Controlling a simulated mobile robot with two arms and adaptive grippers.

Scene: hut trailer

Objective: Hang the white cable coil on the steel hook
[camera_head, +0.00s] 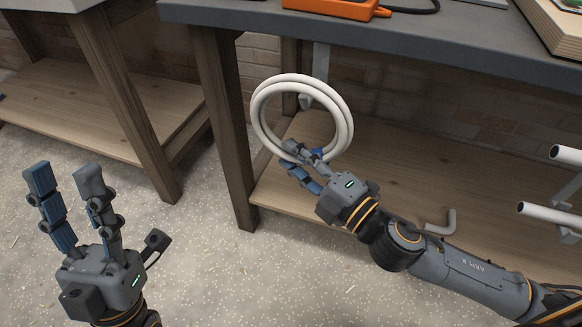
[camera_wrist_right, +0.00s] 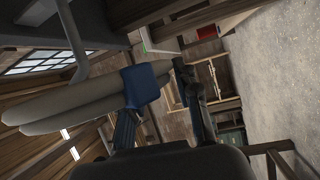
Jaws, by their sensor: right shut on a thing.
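The white cable coil (camera_head: 340,112) is a thick ring of several turns with a blue tie (camera_wrist_right: 146,86) at its lower side. My right gripper (camera_head: 303,166) is shut on the coil at this lower side and holds it upright in front of the bench. A grey steel hook (camera_head: 320,58) hangs from the bench's front edge, behind the coil's top; part of it shows through the ring. A curved grey bar, likely this hook, passes beside the coil in the right wrist view (camera_wrist_right: 74,40). I cannot tell whether they touch. My left gripper (camera_head: 68,190) is open and empty.
The grey-topped bench (camera_head: 440,45) has a wooden leg (camera_head: 225,120) left of the coil and a low wooden shelf (camera_head: 285,190). An orange tool (camera_head: 335,8) lies on top. A bent grey rod (camera_head: 440,224) and white pipe ends (camera_head: 550,213) stick out at right.

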